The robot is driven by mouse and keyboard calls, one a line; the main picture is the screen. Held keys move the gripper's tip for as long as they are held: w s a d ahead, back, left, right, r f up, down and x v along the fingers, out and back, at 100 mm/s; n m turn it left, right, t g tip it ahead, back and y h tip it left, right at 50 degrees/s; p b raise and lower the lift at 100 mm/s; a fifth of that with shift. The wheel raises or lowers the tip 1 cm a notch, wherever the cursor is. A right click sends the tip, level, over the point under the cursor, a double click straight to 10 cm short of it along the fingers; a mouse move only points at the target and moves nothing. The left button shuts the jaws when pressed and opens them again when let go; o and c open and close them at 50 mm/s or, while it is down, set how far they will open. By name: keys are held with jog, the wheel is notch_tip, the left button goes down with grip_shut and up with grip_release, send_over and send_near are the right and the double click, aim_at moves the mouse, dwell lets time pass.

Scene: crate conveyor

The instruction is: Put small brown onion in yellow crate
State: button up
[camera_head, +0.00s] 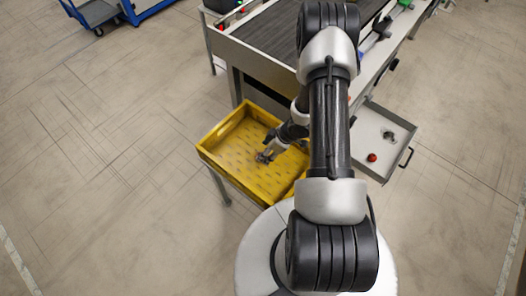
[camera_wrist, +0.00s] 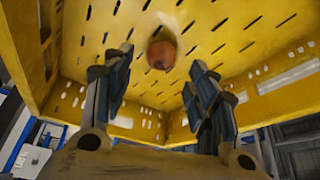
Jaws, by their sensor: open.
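The small brown onion (camera_wrist: 161,54) is in the yellow crate, against its slotted floor as far as I can tell, seen in the wrist view between and beyond my fingertips. The yellow crate (camera_head: 214,163) stands on legs in front of the conveyor; its slotted floor and walls fill much of the wrist view (camera_wrist: 290,76). My gripper (camera_head: 265,157) is inside the crate, pointing down, with its two fingers (camera_wrist: 160,72) spread apart and nothing held between them. In the head view the onion is too small beside the fingers to make out clearly.
The conveyor (camera_head: 258,62) runs behind the crate. An open grey drawer (camera_head: 402,158) to the right holds a red round thing (camera_head: 372,157) and a small grey thing (camera_head: 389,135). A blue cart (camera_head: 98,14) stands at the top left. The floor to the left is clear.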

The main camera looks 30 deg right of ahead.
jog(key=w+d+r+m+t+h+p, duration=0.1)
jog(key=w+d+r+h, duration=0.15)
jog(key=r, duration=0.85)
jog(key=w+d+r+m+h+p, duration=0.15)
jog(key=d+r, duration=0.25)
jog(key=r, duration=0.8)
notch_tip(320, 180, up, 14)
jog(key=s+a+f+m+h, duration=0.1)
jog(key=s+a+m+h, duration=0.1)
jog(key=s+h, duration=0.1)
jog(key=s+a+r+m+y, duration=0.1)
jog(key=s+a+r+y, duration=0.1)
jog(key=s+a+r, duration=0.4)
jog(key=s+a+r+m+y, duration=0.1)
jog(key=s+a+r+m, duration=0.1)
jog(key=s+a+r, duration=0.5)
jog(key=s+a, duration=0.5)
jog(key=s, duration=0.1)
jog(key=shift+s+a+y, duration=0.15)
jog(key=shift+a+y, duration=0.25)
jog(key=shift+m, duration=0.25)
jog(key=shift+c, duration=0.5)
